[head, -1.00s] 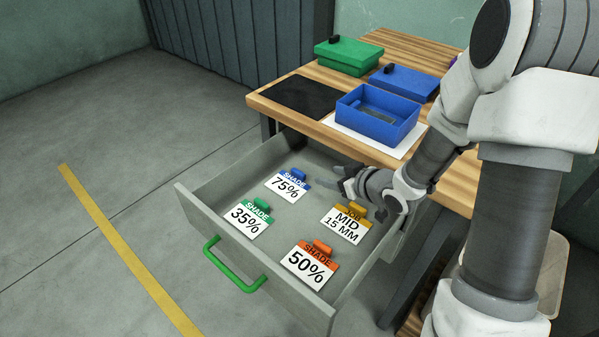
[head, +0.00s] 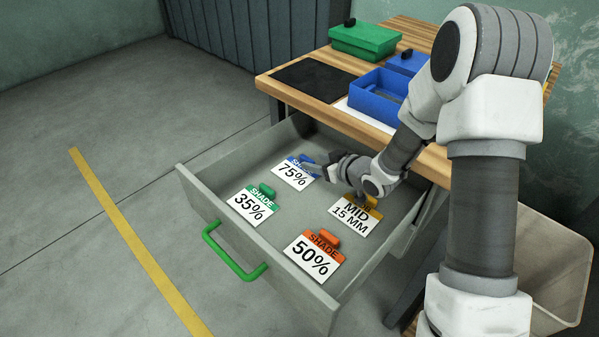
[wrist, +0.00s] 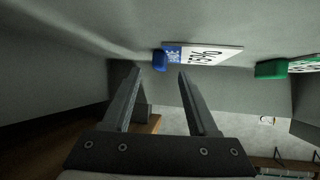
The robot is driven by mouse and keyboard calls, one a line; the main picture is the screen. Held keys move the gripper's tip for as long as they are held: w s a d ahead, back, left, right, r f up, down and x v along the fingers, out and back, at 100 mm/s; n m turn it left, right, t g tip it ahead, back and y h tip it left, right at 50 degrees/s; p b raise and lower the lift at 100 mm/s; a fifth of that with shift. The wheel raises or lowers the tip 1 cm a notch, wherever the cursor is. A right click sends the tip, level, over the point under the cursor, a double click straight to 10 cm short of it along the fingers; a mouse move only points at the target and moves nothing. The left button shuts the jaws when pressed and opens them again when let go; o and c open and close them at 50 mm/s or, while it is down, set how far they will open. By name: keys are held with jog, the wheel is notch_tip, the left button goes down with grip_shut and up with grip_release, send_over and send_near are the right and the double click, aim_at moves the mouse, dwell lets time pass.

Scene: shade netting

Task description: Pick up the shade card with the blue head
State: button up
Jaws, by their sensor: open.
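The shade card with the blue head (head: 291,177), marked 75%, lies flat in the open drawer, with a blue grip at its head. In the wrist view the card (wrist: 210,54) and its blue grip (wrist: 160,60) show just beyond my fingertips, the grip roughly in line with the gap between them.
The drawer (head: 222,175) also holds a green 35% card (head: 253,204), an orange 50% card (head: 314,255) and a yellow MID 15 MM card (head: 355,215). Its walls stand around them. On the bench are a blue open box (head: 376,104) and a green box (head: 363,40).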

jog(key=x, duration=0.2)
jog(key=shift+w+a+f, duration=0.2)
grip_shut()
